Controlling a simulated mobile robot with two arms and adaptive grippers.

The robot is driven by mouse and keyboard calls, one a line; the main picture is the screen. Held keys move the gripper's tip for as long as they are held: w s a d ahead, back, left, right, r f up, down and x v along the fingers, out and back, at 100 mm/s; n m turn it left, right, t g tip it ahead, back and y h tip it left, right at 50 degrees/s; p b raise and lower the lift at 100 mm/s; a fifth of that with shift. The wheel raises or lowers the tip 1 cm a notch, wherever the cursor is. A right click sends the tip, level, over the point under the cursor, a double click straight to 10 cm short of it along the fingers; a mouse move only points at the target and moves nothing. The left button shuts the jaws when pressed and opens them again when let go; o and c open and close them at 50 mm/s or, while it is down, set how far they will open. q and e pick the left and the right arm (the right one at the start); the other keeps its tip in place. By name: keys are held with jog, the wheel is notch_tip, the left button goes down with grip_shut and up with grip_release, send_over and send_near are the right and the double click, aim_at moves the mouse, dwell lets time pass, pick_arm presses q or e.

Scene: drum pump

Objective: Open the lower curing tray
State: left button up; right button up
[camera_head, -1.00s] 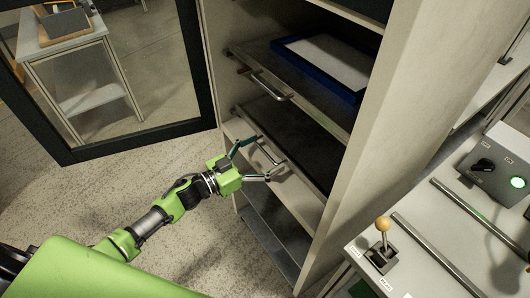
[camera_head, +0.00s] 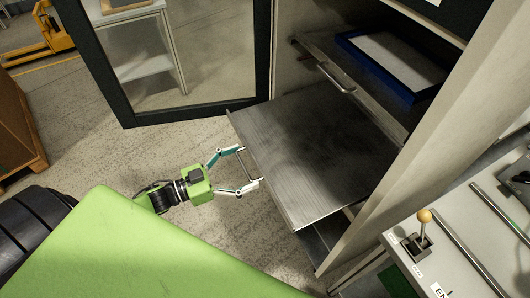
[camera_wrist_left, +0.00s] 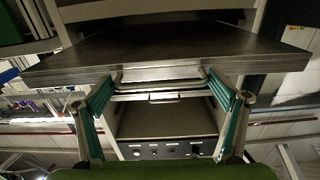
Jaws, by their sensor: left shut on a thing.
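The lower curing tray (camera_head: 315,150) is a dark metal sheet pulled far out of the cabinet, its front edge to the left. Its bar handle (camera_head: 252,166) is on that front edge. In the left wrist view the tray (camera_wrist_left: 165,48) spans the upper part, with the handle (camera_wrist_left: 163,77) between the green-padded fingers (camera_wrist_left: 163,92). My right gripper is out of view.
The upper tray (camera_head: 335,75) is inside the cabinet and holds a blue-framed panel (camera_head: 390,63). The glazed cabinet door (camera_head: 190,112) stands open at the left. A bench with a yellow-knobbed lever (camera_head: 424,216) is at the right. Floor is clear around the gripper.

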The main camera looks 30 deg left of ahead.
pick_arm(q)
jog(key=p+v, duration=0.1)
jog(key=v, duration=0.8)
jog(key=shift+s, duration=0.35)
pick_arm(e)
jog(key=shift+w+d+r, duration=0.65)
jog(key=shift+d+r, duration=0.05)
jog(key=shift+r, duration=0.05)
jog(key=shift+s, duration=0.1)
pick_arm(q)
jog(key=o, duration=1.3)
jog(key=shift+c, duration=0.2)
jog(key=shift+o, duration=0.2)
jog(key=v, duration=1.2)
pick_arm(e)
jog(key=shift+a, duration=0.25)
